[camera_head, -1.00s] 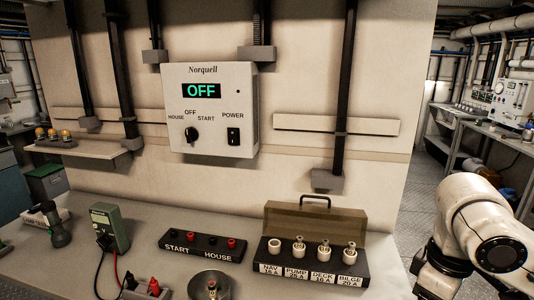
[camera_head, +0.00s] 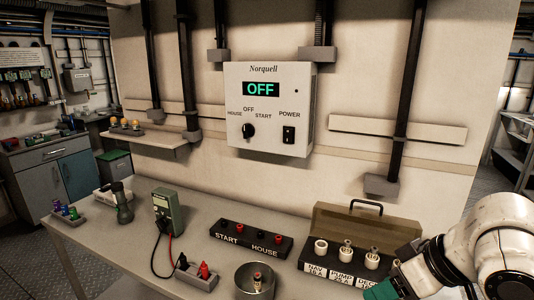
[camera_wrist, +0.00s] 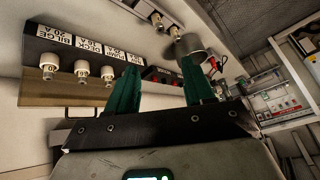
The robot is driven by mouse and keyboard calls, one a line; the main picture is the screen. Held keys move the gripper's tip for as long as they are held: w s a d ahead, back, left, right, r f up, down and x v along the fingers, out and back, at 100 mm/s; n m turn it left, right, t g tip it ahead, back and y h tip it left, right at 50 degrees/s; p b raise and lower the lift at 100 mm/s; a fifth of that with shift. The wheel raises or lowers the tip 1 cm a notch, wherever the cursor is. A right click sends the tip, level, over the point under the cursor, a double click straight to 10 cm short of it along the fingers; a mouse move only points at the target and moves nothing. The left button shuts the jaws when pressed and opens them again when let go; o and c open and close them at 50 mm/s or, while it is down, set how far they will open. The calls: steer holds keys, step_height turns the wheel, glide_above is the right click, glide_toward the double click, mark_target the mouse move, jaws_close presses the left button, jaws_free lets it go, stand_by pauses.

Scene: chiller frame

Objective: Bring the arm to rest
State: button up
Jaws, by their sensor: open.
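My arm (camera_head: 495,245) is at the lower right of the head view, bent, and partly cut off by the picture edge. My gripper (camera_wrist: 159,66) is open in the wrist view, with its two green fingers apart and nothing between them. In the head view a green part of it (camera_head: 385,290) shows in front of the fuse block (camera_head: 318,270), hiding its right end. I cannot tell the gap between them. The wrist view shows the fuse block (camera_wrist: 60,43) with several labelled sockets, beyond the fingers.
The Norquell panel (camera_head: 268,110) on the wall reads OFF. On the bench stand a metal bowl (camera_head: 244,282) holding a fuse, a START/HOUSE terminal strip (camera_head: 250,239), a green meter (camera_head: 167,211), a probe holder (camera_head: 196,278) and a flashlight (camera_head: 122,203). Clear bench lies at the front left.

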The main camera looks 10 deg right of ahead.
steer(key=a+f+m+t+y, duration=0.1)
steer(key=a+f+m, duration=0.1)
steer(key=a+f, duration=0.45)
steer(key=s+f+m+g, duration=0.1)
steer(key=s+f, duration=0.2)
steer(key=f, duration=0.3)
steer(key=s+f+m, duration=0.1)
steer(key=s+f, duration=0.2)
steer(key=f, duration=0.2)
steer(key=s+d+f+g+h, duration=0.2)
steer(key=s+f, duration=0.4)
steer(key=s, duration=0.3)
steer(key=s+d+f+g+h, duration=0.2)
steer(key=s+d+f, duration=0.3)
steer(key=s, duration=0.5)
steer(key=shift+f+h, duration=0.5)
steer(key=shift+f, duration=0.2)
steer(key=shift+w+a, duration=0.1)
steer(key=shift+c, duration=0.3)
